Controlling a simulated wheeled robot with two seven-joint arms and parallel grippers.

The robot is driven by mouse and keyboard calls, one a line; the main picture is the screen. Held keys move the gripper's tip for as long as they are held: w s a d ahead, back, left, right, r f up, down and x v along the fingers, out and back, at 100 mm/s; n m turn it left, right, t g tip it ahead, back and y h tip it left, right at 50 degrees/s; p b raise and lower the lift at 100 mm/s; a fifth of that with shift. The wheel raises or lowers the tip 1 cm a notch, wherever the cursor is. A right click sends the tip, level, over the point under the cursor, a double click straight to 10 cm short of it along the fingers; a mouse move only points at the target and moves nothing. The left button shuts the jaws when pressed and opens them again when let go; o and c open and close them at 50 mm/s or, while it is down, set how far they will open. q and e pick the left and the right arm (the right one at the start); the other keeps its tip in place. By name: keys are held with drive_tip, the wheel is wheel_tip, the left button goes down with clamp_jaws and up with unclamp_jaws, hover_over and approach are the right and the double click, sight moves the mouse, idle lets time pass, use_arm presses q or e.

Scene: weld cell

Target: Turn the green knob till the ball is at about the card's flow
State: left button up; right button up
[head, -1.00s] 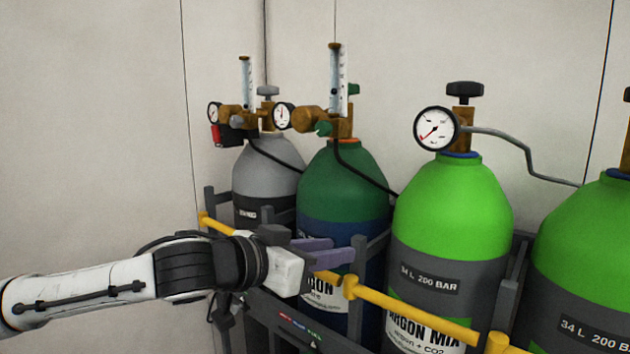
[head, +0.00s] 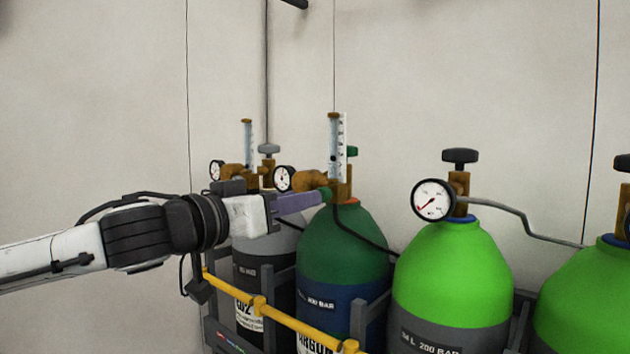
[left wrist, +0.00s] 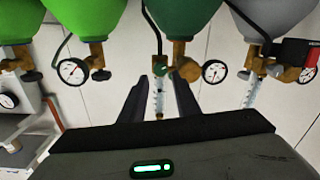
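The green knob (head: 327,193) sits on the brass regulator of the dark green argon cylinder (head: 345,245); it also shows in the left wrist view (left wrist: 189,70). No card is readable. My right gripper is not in view.
A grey cylinder (head: 262,230) with its own gauge and flow tube (head: 248,145) stands to the left. Bright green cylinders (head: 452,275) stand to the right. A yellow rail (head: 285,318) runs in front. A black hose (head: 362,229) hangs beside the regulator.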

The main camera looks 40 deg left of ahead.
sight(325, 195)
use_arm(q)
drive_tip(key=w+p, duration=0.4)
drive_tip(key=w, duration=0.1)
drive_tip(key=shift+w, duration=0.2)
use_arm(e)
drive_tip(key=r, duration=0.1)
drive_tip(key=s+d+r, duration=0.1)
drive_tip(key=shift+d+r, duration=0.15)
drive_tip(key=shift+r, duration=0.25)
use_arm(q)
clamp_jaws()
drive_tip(key=shift+n+b, duration=0.4)
drive_tip(key=shift+n, duration=1.3)
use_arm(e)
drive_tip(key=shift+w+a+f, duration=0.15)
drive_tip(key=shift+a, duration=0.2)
use_arm(q)
unclamp_jaws()
